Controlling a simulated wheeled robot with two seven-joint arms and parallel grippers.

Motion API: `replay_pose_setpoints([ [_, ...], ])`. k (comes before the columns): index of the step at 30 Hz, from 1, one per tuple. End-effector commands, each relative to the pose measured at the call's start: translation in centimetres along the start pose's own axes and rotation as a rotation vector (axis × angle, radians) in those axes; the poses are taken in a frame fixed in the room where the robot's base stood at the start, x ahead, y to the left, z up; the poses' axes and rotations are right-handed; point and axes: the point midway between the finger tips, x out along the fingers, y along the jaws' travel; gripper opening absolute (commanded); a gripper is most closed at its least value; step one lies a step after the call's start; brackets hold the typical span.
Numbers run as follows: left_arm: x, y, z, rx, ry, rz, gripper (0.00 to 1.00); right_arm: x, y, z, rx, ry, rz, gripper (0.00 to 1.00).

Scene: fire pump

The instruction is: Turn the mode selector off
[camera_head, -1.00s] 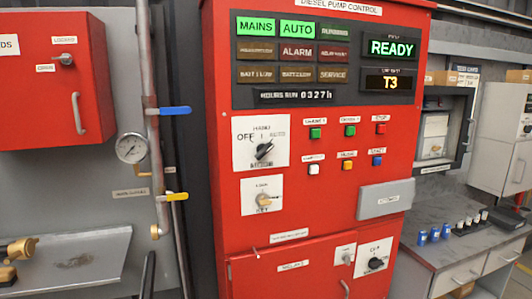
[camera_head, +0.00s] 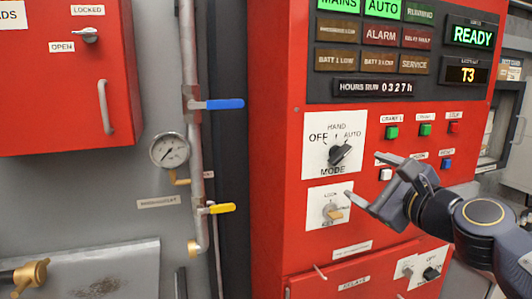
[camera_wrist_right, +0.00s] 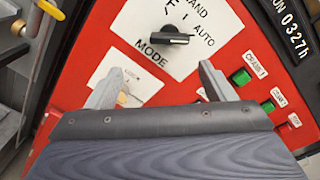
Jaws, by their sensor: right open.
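The mode selector (camera_head: 340,155) is a black knob on a white plate marked OFF, HAND, AUTO and MODE, on the red pump control panel. Its knob is turned toward AUTO. In the right wrist view the knob (camera_wrist_right: 168,38) sits beyond the fingers, near the top. My right gripper (camera_head: 363,176) comes in from the right, open and empty. Its fingers are spread just below and right of the knob and do not appear to touch it. Both fingers also show in the right wrist view (camera_wrist_right: 158,82). My left gripper is not in view.
A smaller key switch (camera_head: 333,212) sits just below the selector, close to the lower finger. Several push buttons, including a green one (camera_head: 391,132), lie to the right. A pipe with a blue lever (camera_head: 224,104) and a yellow lever (camera_head: 221,208) runs left of the panel.

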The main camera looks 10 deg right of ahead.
Motion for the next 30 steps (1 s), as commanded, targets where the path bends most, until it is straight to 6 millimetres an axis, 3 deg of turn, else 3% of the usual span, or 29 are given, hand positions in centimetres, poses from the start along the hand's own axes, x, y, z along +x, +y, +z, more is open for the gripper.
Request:
replay_pose_setpoints([
  [4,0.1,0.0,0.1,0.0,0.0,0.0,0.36,0.8,-1.8,0.1,0.101,-0.004,-0.051,0.76],
  [18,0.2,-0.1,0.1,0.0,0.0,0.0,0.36,7.3,-2.0,0.1,0.1,-0.004,-0.048,0.76],
  [30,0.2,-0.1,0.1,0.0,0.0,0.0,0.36,8.1,-2.1,0.2,0.098,-0.004,-0.049,0.75],
])
